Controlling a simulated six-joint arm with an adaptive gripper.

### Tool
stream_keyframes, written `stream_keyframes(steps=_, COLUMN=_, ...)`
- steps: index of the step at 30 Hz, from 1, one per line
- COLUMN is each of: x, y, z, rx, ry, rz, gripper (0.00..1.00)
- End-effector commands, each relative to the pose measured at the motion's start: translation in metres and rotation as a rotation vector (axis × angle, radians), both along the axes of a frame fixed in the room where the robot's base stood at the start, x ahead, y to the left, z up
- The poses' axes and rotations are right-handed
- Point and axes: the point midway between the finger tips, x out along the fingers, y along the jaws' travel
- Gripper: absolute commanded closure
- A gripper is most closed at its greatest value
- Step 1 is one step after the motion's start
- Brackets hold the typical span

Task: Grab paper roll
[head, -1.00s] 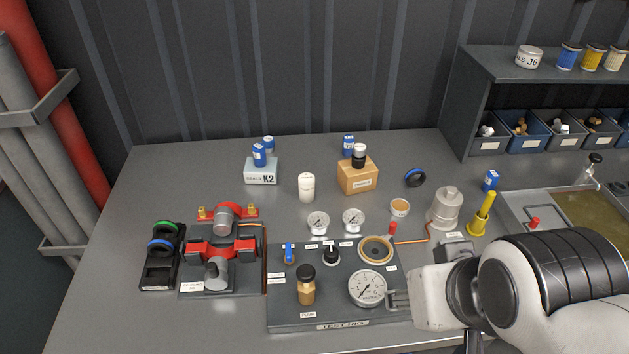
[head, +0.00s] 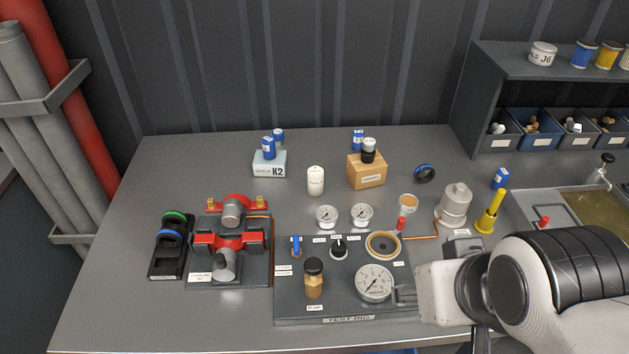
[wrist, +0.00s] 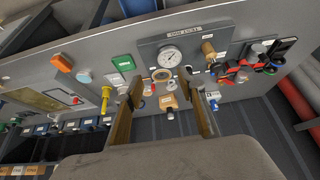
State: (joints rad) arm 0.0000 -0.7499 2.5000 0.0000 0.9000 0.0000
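A white upright cylinder (head: 316,181) with a rounded top stands on the bench behind the gauges in the head view. It looks most like the paper roll, but I cannot be sure at this size. My gripper (head: 404,295) is at the right edge of the test rig panel (head: 346,319), in front of the cylinder and to its right. In the wrist view my gripper (wrist: 163,78) has its two fingers wide apart with nothing held between them. I cannot clearly pick out the cylinder in the wrist view.
Gauges, knobs and a brass fitting (head: 314,279) stand on the panel. A cardboard box (head: 367,171) is right of the cylinder, and a K2 seals box (head: 269,164) is behind it to the left. A red valve assembly (head: 230,242) is at the left.

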Motion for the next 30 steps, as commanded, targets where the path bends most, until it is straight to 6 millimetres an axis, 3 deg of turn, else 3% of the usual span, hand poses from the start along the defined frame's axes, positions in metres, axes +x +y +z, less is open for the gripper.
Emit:
stream_keyframes(steps=11, x=0.000, y=0.000, z=0.000, rx=0.000, ry=-0.001, rz=0.000, gripper=0.52)
stream_keyframes(steps=17, x=0.012, y=-0.003, z=0.001, rx=-0.011, ry=-0.014, rz=-0.003, gripper=0.52)
stream_keyframes(steps=23, x=0.045, y=-0.012, z=0.002, rx=-0.043, ry=-0.056, rz=-0.007, gripper=0.52)
stream_keyframes(steps=30, x=0.100, y=-0.022, z=0.003, rx=-0.092, ry=-0.135, rz=0.002, gripper=0.52)
